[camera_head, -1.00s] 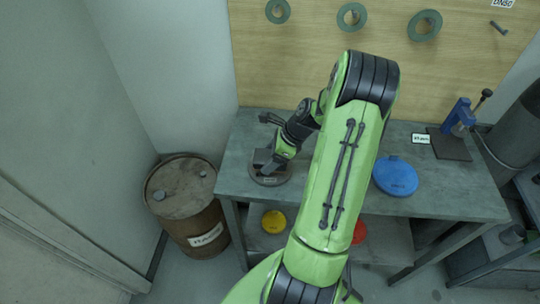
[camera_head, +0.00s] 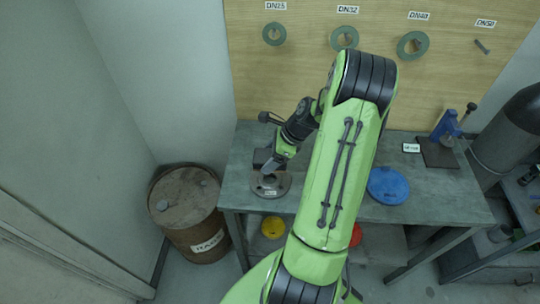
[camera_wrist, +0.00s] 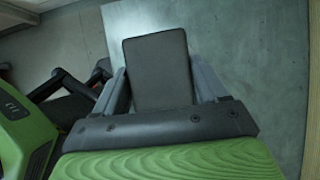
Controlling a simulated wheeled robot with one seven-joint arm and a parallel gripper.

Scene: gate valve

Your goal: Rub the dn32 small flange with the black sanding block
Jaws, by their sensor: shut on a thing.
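A grey round flange (camera_head: 272,187) with a dark centre hole and a small label lies flat near the left front edge of the workbench; its label is too small to read. My gripper (camera_head: 268,164) is above and behind it, shut on the black sanding block (camera_head: 262,156). In the wrist view, the block (camera_wrist: 158,75) sits between both fingers, its flat dark face toward the camera, with grey benchtop behind it. The flange does not show there. In the head view the block appears at the flange's back edge; I cannot tell whether they touch.
The grey workbench (camera_head: 240,160) has a blue disc (camera_head: 388,186) and a blue vise-like tool (camera_head: 445,128) to the right. Green rings hang on the wooden board (camera_head: 300,80) under DN labels, the middle one (camera_head: 344,37) under DN32. A rusty barrel (camera_head: 190,215) stands left.

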